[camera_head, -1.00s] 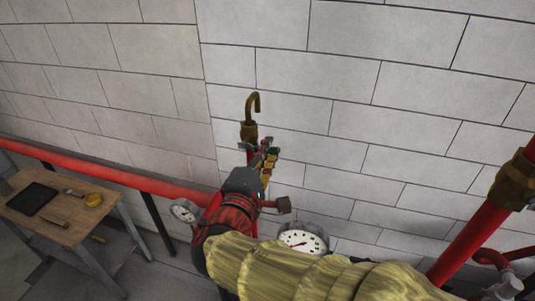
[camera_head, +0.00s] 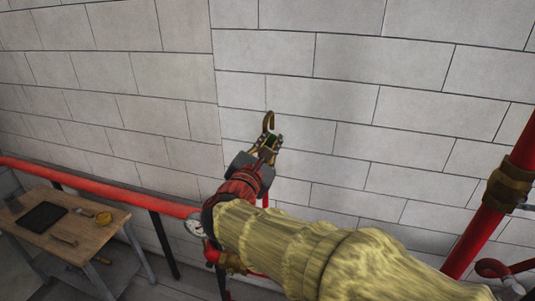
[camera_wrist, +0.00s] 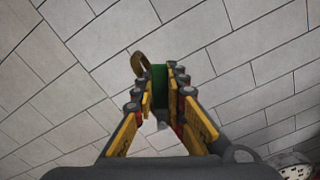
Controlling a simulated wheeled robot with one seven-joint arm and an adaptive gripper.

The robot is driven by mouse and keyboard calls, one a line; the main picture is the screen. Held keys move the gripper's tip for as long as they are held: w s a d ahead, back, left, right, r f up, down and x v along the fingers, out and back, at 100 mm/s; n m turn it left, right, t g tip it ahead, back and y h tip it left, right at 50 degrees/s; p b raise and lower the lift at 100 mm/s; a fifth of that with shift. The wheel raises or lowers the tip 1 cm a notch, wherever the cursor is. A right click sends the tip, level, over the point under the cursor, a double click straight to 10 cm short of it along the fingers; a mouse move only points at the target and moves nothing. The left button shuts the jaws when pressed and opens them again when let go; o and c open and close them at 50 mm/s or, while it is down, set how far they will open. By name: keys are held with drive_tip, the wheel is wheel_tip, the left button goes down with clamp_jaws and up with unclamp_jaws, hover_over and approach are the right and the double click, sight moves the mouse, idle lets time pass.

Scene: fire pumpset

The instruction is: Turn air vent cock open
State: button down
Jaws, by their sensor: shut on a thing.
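The air vent cock shows as a brass hooked pipe (camera_head: 268,119) rising in front of the wall, with a green handle. The hook also shows in the wrist view (camera_wrist: 140,61), just left of my fingertips. My gripper (camera_head: 267,145) reaches up to the cock from below. In the wrist view its yellow-and-black fingers (camera_wrist: 160,90) are closed on the green handle (camera_wrist: 159,76). The handle stands between the two fingertips. My gripper and arm hide the cock's brass body in the head view.
A red horizontal pipe (camera_head: 100,187) runs along the wall at left. A gauge (camera_head: 194,227) sits below my wrist. A wooden table (camera_head: 85,238) with small items stands at lower left. A thick red pipe with a brass fitting (camera_head: 506,188) rises at right. The wall above is clear.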

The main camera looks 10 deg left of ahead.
drive_tip(key=n, duration=0.1)
drive_tip(key=a+n+p, duration=0.1)
drive_tip(key=shift+a+r+n, duration=0.25)
drive_tip(key=shift+r+n, duration=0.05)
drive_tip(key=shift+w+a+n+p, duration=0.1)
drive_tip(key=shift+a+n+p, duration=0.65)
drive_tip(key=shift+n, duration=0.75)
drive_tip(key=shift+a, duration=0.1)
drive_tip(key=c, duration=1.9)
unclamp_jaws()
drive_tip(key=shift+a, duration=0.1)
drive_tip(key=shift+o, duration=0.7)
drive_tip(key=s, duration=1.2)
drive_tip(key=shift+a, duration=0.4)
